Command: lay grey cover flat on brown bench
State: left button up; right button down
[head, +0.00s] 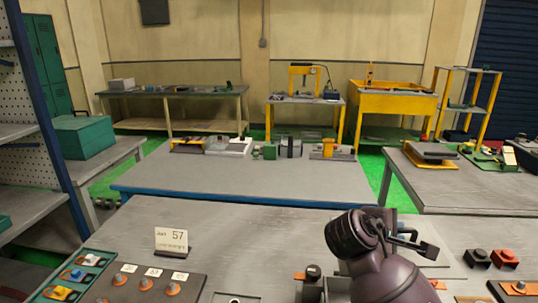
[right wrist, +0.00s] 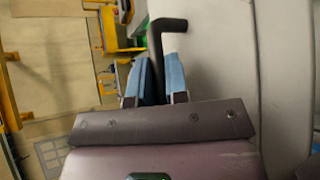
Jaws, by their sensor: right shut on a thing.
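My right gripper (head: 408,240) is low at the right of the head view, above the near grey bench. In the right wrist view its two blue-padded fingers (right wrist: 158,78) are shut on a black bent rod (right wrist: 156,48). What the rod belongs to cannot be told. A bench with tan-brown legs (head: 243,112) stands at the back left and may be the brown bench. My left gripper is out of view.

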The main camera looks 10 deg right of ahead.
jog(key=w+a+n+t+y, duration=0.1)
jog(key=w+r+n+t, duration=0.1)
jog(key=w+a+n+t+y, duration=0.1)
jog(key=shift+w+a+r+n+t+y, duration=0.2)
jog(key=shift+a+r+n+t+y, duration=0.1)
jog(key=shift+r, duration=0.1)
jog(key=a+n+t+y, duration=0.2)
jog(key=a+n+y, duration=0.1)
jog(key=w+a+f+n+t+y, duration=0.1)
jog(key=a+n+y, duration=0.1)
jog(key=shift+a+f+b, duration=0.1)
jog(key=shift+b, duration=0.2)
jog(key=s+a+f+n+y, duration=0.1)
jog(key=s+a+f+n+y+b, duration=0.1)
jog(key=f+y, duration=0.1)
jog(key=s+a+f+n+t+y, duration=0.1)
jog(key=a+f+n, duration=0.1)
jog(key=shift+s+f, duration=0.2)
jog(key=shift+s, duration=0.2)
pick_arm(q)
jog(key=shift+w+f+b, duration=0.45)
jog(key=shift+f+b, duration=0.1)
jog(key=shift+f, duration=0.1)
pick_arm(e)
jog(key=s+f, duration=0.4)
jog(key=f, duration=0.2)
jog(key=shift+s+d+f, duration=0.15)
jog(key=shift+d+f, duration=0.15)
jog(key=shift+d, duration=0.15)
